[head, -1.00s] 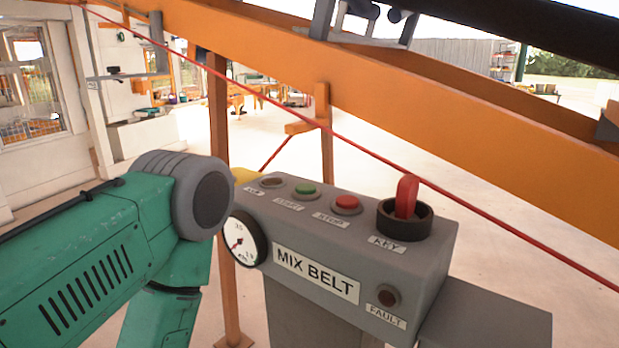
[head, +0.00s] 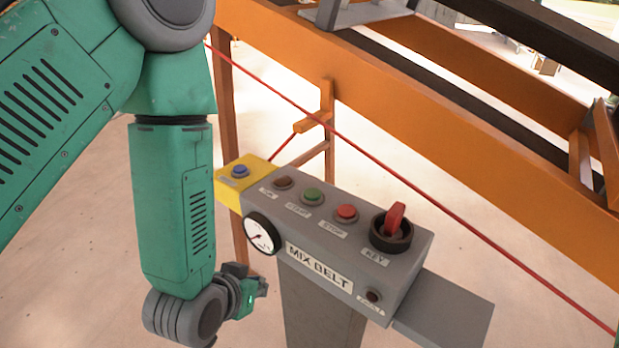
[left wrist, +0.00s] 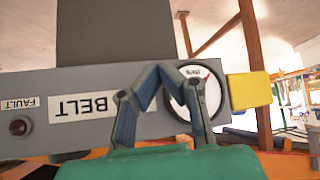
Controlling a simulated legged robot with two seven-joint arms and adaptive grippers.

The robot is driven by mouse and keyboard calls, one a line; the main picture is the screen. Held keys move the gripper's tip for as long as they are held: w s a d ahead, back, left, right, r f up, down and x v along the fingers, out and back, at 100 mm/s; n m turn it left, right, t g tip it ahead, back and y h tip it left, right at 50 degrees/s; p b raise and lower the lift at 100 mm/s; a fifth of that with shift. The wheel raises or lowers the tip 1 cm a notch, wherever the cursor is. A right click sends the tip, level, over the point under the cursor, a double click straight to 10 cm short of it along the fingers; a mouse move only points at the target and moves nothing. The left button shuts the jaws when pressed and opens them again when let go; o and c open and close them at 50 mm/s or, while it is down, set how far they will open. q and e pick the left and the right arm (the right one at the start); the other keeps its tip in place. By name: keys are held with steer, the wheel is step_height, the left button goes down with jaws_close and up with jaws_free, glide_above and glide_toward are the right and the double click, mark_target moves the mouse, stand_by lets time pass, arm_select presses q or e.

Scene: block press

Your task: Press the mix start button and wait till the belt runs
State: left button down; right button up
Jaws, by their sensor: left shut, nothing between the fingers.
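The grey MIX BELT control box (head: 335,245) stands on a post. On its top are a green START button (head: 312,196), a red STOP button (head: 346,212) and a red key switch (head: 394,220). The green button stands clear and nothing touches it. My left gripper (head: 262,285) is low and left of the box, beside its post. It is shut and empty. In the left wrist view the fingers (left wrist: 158,70) come together in front of the box's front face, which appears upside down, near the gauge (left wrist: 196,92). The buttons are hidden there. My right gripper is not in view.
A yellow box with a blue button (head: 240,172) adjoins the control box's left end. A red cord (head: 450,217) runs diagonally behind the panel. The orange conveyor frame (head: 400,115) stands behind. A grey ledge (head: 447,313) is at right. The floor at left is open.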

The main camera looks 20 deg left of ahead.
arm_select(q)
steer(key=w+d+r+t+b, duration=0.2)
steer(key=w+r, duration=0.1)
steer(key=r, duration=0.2)
steer(key=w+d+r+t+b, duration=0.1)
steer(key=w+r+t+b, duration=0.1)
steer(key=r, duration=0.3)
steer(key=w+d+r+t+b, duration=0.2)
steer(key=w+r+b, duration=0.2)
steer(key=r, duration=0.2)
steer(key=shift+w+d+m+t, duration=0.15)
steer(key=shift+d+m+t, duration=0.15)
steer(key=p, duration=0.1)
glide_above(311, 198)
steer(key=shift+a+f, duration=0.1)
steer(key=shift+f, duration=0.6)
step_height(311, 198, down, 3)
steer(key=shift+r, duration=0.2)
steer(key=shift+f, duration=0.7)
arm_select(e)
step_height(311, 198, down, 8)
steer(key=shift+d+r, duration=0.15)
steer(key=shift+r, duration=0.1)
